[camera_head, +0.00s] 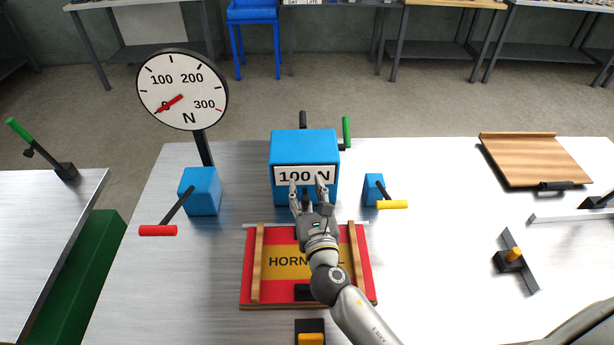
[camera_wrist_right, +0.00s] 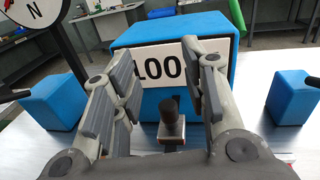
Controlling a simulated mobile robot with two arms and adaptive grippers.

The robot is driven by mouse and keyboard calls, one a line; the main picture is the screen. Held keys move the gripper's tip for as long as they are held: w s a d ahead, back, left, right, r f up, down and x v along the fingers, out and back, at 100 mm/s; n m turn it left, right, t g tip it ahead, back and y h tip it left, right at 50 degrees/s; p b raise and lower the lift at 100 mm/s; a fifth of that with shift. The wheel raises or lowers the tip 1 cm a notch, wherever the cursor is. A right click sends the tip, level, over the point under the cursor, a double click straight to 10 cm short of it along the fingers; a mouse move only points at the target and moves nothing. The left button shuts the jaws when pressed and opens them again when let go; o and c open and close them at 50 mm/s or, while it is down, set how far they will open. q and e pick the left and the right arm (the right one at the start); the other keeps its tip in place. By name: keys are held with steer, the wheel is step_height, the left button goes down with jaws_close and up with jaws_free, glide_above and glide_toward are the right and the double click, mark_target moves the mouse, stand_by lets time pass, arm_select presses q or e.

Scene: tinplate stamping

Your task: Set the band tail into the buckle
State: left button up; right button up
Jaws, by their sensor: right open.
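My right gripper (camera_head: 307,188) is open, its two fingers pointing at the front of a blue block (camera_head: 305,143) labelled "100 N". In the right wrist view, the fingers of this gripper (camera_wrist_right: 160,75) are spread with a gap between them. A dark upright knob (camera_wrist_right: 172,118) on a small base shows low in that gap, and I see nothing gripped. Below the gripper lies a red and yellow tin panel (camera_head: 282,262) with two wooden strips across it. I cannot clearly make out the band tail or the buckle; my arm covers part of the panel. My left gripper is out of view.
A round dial (camera_head: 182,90) has its red needle near 0. A blue block with a red-handled lever (camera_head: 158,230) stands left; a small blue block with a yellow handle (camera_head: 392,204) stands right. A wooden board (camera_head: 535,158) lies far right. Open table lies between.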

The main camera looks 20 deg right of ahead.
step_height(320, 180, up, 5)
steer(key=shift+r, duration=0.2)
stand_by(0.4)
